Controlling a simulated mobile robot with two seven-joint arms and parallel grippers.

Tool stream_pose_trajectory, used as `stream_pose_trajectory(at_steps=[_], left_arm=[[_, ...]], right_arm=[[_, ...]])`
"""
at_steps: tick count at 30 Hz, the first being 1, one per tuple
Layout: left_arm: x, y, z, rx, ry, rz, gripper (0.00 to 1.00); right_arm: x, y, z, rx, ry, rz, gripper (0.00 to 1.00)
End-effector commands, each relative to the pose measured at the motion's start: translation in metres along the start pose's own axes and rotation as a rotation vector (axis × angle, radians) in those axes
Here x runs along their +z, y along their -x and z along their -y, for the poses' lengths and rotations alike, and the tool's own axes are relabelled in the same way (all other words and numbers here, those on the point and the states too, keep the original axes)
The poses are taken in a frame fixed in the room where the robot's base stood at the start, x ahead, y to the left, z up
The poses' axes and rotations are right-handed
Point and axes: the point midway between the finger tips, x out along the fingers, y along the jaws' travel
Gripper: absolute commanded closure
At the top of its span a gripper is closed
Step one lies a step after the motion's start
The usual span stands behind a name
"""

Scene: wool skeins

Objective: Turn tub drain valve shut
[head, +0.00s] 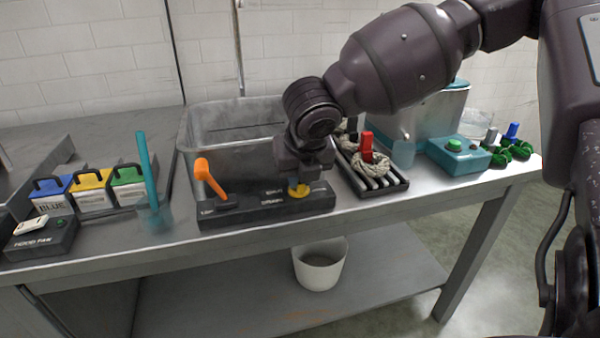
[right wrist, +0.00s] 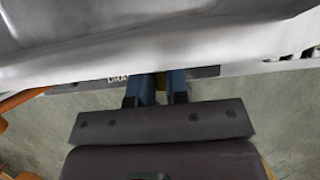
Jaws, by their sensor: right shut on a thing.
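The tub (head: 215,130) is a grey metal basin at the back of the bench. In front of it sits a dark control block (head: 260,209) with an orange lever (head: 207,175) at its left, tilted up. A yellow drain valve (head: 298,191) is at the block's right end, partly hidden by my right gripper (head: 300,180). The right gripper comes down from above and is shut on the yellow valve. In the right wrist view the two fingers (right wrist: 160,90) are close together, with a sliver of yellow between them and drain lettering beside them. My left gripper does not show.
Blue, yellow and green boxes (head: 92,190), a hood fan switch (head: 38,238) and a glass with a teal rod (head: 154,215) stand at left. A rack with skeins (head: 372,180) and a teal button box (head: 458,155) stand at right. A white bucket (head: 320,265) is on the lower shelf.

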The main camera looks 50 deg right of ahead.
Motion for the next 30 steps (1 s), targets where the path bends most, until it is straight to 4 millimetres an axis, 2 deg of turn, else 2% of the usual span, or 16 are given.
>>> stream_pose_trajectory(at_steps=[9,10,15,24,30], left_arm=[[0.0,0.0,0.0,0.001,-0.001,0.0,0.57],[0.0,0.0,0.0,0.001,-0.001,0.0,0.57],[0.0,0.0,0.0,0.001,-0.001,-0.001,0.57],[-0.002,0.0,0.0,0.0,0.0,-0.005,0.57],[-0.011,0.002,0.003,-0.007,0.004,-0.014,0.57]], right_arm=[[-0.002,-0.001,0.0,0.0,0.005,-0.004,1.0],[-0.002,-0.001,0.0,0.0,0.005,-0.004,0.82],[-0.001,-0.001,0.0,0.0,0.003,-0.003,0.6],[0.0,0.003,0.0,0.001,0.002,0.0,0.6],[0.002,0.03,0.0,0.005,0.001,0.009,0.6]])
